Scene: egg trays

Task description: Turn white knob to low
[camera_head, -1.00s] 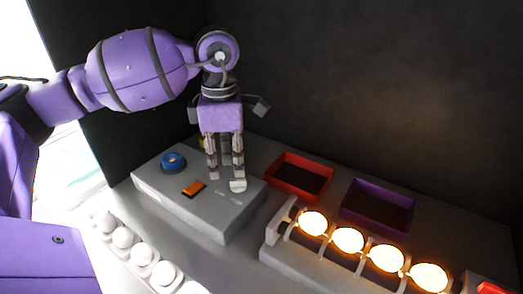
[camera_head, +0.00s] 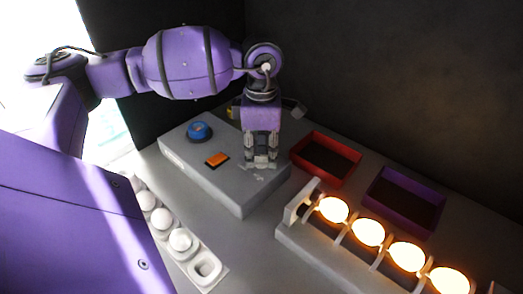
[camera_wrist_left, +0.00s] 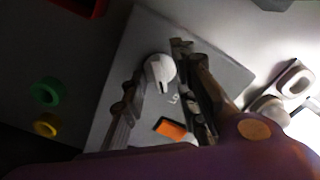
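The white knob (camera_wrist_left: 160,68) is round with a dark mark on its face; it sits on the grey panel box (camera_wrist_left: 135,45). In the wrist view it lies between the two fingers of my left gripper (camera_wrist_left: 157,62), which are apart, one on each side. I cannot tell whether either finger touches it. In the head view my left gripper (camera_head: 261,163) points down over the right part of the panel box (camera_head: 222,190) and mostly hides the knob. White lettering shows beside the knob, too small to read surely. My right gripper is out of view.
An orange switch (camera_head: 217,159) and a blue button (camera_head: 199,131) are on the panel box. To the right are a red tray (camera_head: 348,178), a purple tray (camera_head: 405,215) and a rack of glowing eggs (camera_head: 368,233). A white egg carton (camera_head: 205,270) stands in front.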

